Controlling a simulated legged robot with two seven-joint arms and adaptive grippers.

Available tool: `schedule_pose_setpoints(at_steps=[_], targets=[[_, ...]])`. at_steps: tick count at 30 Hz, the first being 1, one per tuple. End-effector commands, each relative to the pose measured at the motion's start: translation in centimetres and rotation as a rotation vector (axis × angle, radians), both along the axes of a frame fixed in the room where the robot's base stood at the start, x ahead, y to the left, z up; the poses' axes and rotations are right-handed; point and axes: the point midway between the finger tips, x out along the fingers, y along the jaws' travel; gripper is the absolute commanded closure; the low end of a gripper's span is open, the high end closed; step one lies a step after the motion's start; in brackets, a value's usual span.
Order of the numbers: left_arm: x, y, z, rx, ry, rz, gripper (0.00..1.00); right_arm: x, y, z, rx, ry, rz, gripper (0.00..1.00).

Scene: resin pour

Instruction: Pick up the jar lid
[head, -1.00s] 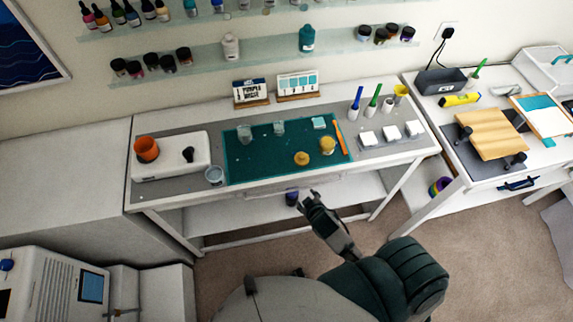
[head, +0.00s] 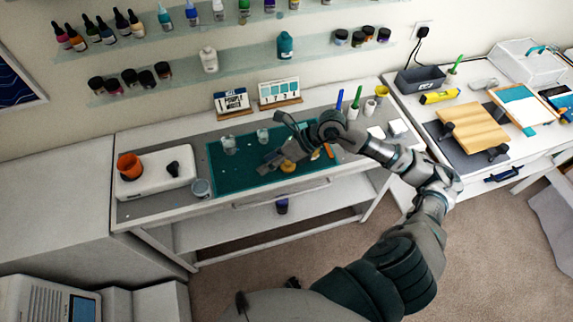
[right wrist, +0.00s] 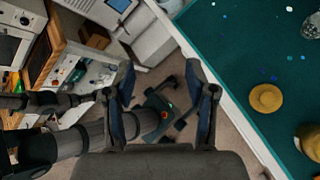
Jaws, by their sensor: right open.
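The jar lid (head: 288,167) is a small round golden-yellow disc lying flat on the dark green mat (head: 228,180). It also shows at the right of the right wrist view (right wrist: 266,98), with a golden jar (right wrist: 311,142) near it at the edge. In the head view my right gripper and wrist hide most of that jar. My right gripper (head: 274,144) is above the mat, close to the lid in the picture. In the right wrist view the gripper's fingers (right wrist: 166,92) are spread with nothing between them, and the lid is outside them. My left gripper is not in view.
Clear cups (head: 229,146) stand at the back of the mat. A white device (head: 155,177) with an orange cup is at the left. Blue and green tools (head: 354,104) stand upright behind my right arm. A wooden board (head: 473,127) lies on the right table.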

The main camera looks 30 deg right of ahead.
Motion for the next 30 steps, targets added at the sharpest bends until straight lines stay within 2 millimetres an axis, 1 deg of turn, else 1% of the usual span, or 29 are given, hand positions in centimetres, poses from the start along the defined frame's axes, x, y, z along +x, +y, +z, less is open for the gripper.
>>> schedule_pose_setpoints(at_steps=[1,2,3,4,6,9,11,14,21,24,27,30], targets=[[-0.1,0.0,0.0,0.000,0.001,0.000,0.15,0.4,-3.2,-0.3,-0.157,-0.006,-0.017,0.44],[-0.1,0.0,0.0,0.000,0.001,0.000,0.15,0.5,-5.1,-0.5,-0.242,-0.003,-0.029,0.44],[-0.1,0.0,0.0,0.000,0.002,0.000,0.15,0.5,-7.3,-0.6,-0.341,0.005,-0.048,0.44],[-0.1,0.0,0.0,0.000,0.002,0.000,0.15,0.5,-8.9,-0.6,-0.403,0.011,-0.063,0.44],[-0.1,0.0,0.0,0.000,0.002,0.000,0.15,0.5,-11.6,-0.3,-0.511,0.026,-0.095,0.44],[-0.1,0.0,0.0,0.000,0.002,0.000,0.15,0.4,-13.5,-0.3,-0.585,0.041,-0.120,0.44],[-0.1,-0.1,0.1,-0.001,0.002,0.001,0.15,0.6,-13.6,-0.9,-0.598,0.045,-0.123,0.44],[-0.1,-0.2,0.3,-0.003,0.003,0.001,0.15,1.1,-13.0,-2.6,-0.598,0.048,-0.120,0.44],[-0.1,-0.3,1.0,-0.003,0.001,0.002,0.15,3.0,-11.8,-7.8,-0.593,0.047,-0.120,0.44],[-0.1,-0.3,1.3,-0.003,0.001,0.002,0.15,3.6,-11.5,-9.6,-0.592,0.046,-0.120,0.44],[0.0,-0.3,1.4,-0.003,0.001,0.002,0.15,4.1,-11.4,-10.8,-0.593,0.044,-0.122,0.44],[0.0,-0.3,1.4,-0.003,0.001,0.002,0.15,4.3,-11.3,-11.4,-0.592,0.043,-0.121,0.44]])
